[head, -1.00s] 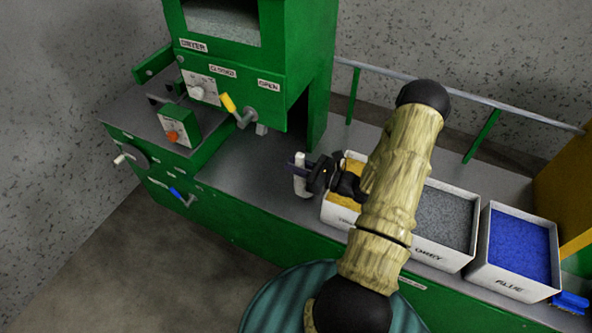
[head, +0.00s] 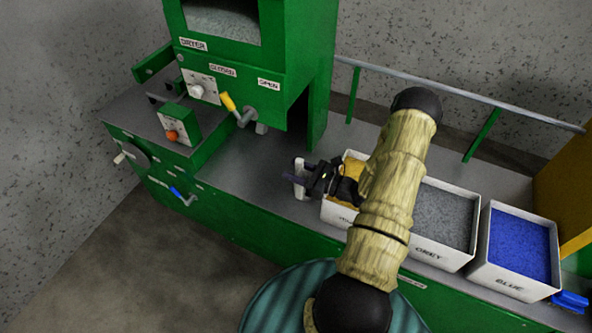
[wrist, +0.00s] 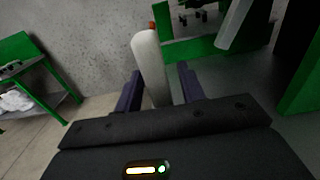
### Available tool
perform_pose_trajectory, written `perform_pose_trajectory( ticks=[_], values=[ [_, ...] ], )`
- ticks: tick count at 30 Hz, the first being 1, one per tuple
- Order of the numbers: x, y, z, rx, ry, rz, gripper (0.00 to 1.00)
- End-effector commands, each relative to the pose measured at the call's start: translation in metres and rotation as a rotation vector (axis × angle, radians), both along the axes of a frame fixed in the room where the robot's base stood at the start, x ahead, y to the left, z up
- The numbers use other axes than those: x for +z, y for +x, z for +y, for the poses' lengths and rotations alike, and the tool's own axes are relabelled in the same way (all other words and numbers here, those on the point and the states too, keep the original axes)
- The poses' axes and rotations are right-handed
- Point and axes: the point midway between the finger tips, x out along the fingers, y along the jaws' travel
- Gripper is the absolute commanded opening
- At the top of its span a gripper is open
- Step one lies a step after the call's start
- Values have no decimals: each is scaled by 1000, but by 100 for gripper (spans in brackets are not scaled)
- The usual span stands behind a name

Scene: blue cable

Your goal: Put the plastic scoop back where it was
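A white, round-ended piece (head: 299,180), which looks like the plastic scoop, is at my gripper (head: 306,172), over the grey bench left of the bins. In the wrist view the white piece (wrist: 150,62) stands slightly tilted between the two dark purple fingers (wrist: 160,80). It lies close along the left finger, and a narrow gap seems to show on the right. It keeps its place between the fingers as they move, so it appears held. Its far part is hidden or out of view.
A yellow-filled bin (head: 338,213) is partly behind my arm. A grey-filled bin (head: 447,254) and a blue-filled bin (head: 515,284) stand to the right. The green dryer (head: 230,55) with a yellow lever (head: 229,103) is at the back left. The bench left of my gripper is clear.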

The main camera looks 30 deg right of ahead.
Motion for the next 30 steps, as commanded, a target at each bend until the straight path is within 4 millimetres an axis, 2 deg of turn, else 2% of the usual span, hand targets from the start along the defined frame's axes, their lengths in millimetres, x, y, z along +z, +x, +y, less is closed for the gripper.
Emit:
perform_pose_trajectory(
  ticks=[4, 8, 21, 25, 30],
  values=[
    [2, -4, -4, -2, -1, 1, 40],
    [2, -18, -15, -4, 0, 1, 40],
    [3, -83, -66, -4, 0, 0, 40],
    [3, -93, -73, -2, 0, 0, 40],
    [4, -95, -74, 0, 0, 0, 40]
  ],
)
